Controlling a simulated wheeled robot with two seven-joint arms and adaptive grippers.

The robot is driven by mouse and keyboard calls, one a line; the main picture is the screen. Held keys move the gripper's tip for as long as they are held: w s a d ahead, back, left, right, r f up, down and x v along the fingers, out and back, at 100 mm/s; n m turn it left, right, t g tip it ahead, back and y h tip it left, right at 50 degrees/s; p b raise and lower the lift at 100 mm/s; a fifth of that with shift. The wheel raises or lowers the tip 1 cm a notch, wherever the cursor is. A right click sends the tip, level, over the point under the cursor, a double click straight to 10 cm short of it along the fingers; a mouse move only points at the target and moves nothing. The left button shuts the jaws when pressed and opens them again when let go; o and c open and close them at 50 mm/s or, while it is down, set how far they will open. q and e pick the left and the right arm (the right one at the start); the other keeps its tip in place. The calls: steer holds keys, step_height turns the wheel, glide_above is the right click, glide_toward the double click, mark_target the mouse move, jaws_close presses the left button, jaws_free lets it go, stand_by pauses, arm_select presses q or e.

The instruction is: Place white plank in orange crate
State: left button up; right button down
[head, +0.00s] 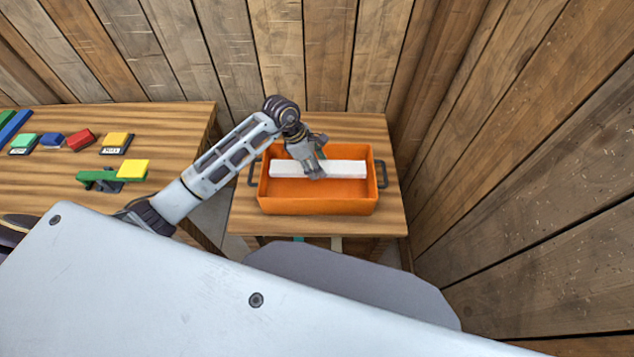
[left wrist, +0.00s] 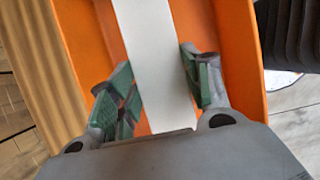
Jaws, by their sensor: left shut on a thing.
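The white plank (head: 342,169) lies lengthwise left to right within the outline of the orange crate (head: 318,204) in the head view. My left gripper (head: 312,172) reaches down over the crate and is shut on the plank near its middle. In the left wrist view the plank (left wrist: 152,60) runs between the green finger pads of my left gripper (left wrist: 160,95), with the orange crate wall (left wrist: 240,50) beside it. Whether the plank touches the crate floor cannot be told. My right gripper is not in view.
The crate stands on a small wooden table (head: 300,228) near the wooden walls. A second table (head: 50,190) at the left holds several coloured blocks (head: 80,139) and a green item with a yellow block (head: 133,169). A dark handle (head: 381,174) sticks out at the crate's right.

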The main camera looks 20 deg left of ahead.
arm_select(q)
step_height(320, 180, down, 4)
steer(key=shift+s+f, duration=0.1)
steer(key=shift+f, duration=0.5)
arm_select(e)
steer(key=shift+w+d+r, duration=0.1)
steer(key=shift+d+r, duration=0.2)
arm_select(q)
steer(key=shift+f, duration=0.1)
steer(key=shift+f, duration=0.25)
steer(key=shift+f+p, duration=0.4)
steer(key=shift+f, duration=1.05)
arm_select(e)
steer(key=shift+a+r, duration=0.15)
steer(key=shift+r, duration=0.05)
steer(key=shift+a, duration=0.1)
